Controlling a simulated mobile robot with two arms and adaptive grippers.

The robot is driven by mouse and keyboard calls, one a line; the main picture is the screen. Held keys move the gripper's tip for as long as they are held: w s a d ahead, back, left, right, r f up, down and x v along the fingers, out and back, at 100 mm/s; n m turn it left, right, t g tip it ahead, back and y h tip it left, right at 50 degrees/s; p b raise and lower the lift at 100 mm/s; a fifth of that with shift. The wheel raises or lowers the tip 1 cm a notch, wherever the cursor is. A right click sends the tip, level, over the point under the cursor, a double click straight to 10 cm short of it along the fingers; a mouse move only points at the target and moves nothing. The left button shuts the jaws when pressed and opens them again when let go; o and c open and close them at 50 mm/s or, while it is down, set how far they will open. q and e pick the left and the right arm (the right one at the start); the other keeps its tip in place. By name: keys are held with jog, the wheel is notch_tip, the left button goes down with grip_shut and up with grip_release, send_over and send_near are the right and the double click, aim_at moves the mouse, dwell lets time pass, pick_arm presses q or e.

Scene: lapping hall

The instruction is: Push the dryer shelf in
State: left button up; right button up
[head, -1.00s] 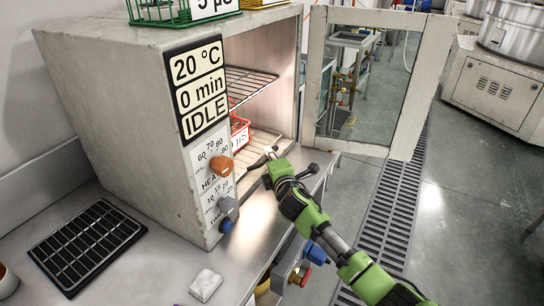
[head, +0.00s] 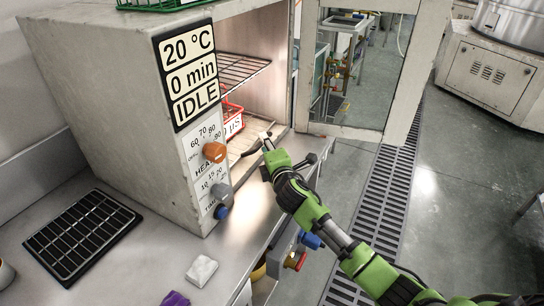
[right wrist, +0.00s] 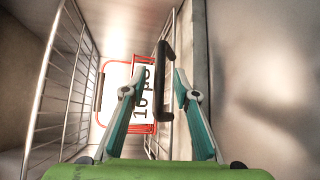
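The dryer (head: 110,90) stands on the bench with its door (head: 368,75) swung open to the right. Its upper wire shelf (head: 240,78) is inside the chamber. The lower shelf (head: 238,148) carries a red basket with a white label (head: 232,122). The right wrist view shows the lower shelf's wires (right wrist: 170,40) and a black handle (right wrist: 166,82) at its front. My right gripper (right wrist: 160,85) is open at the chamber mouth, its fingertips apart near the handle; contact cannot be told. My left gripper is not in view.
A black slotted tray (head: 82,238) and a white block (head: 202,270) lie on the bench. A purple thing (head: 175,299) shows at the bottom edge. Valve knobs (head: 296,259) project below the bench front. Floor to the right, beside the drain grate (head: 385,195), is clear.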

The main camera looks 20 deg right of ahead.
jog(key=s+r, duration=0.1)
jog(key=s, duration=0.8)
jog(key=shift+s+a+r, duration=0.15)
jog(key=shift+a, duration=0.2)
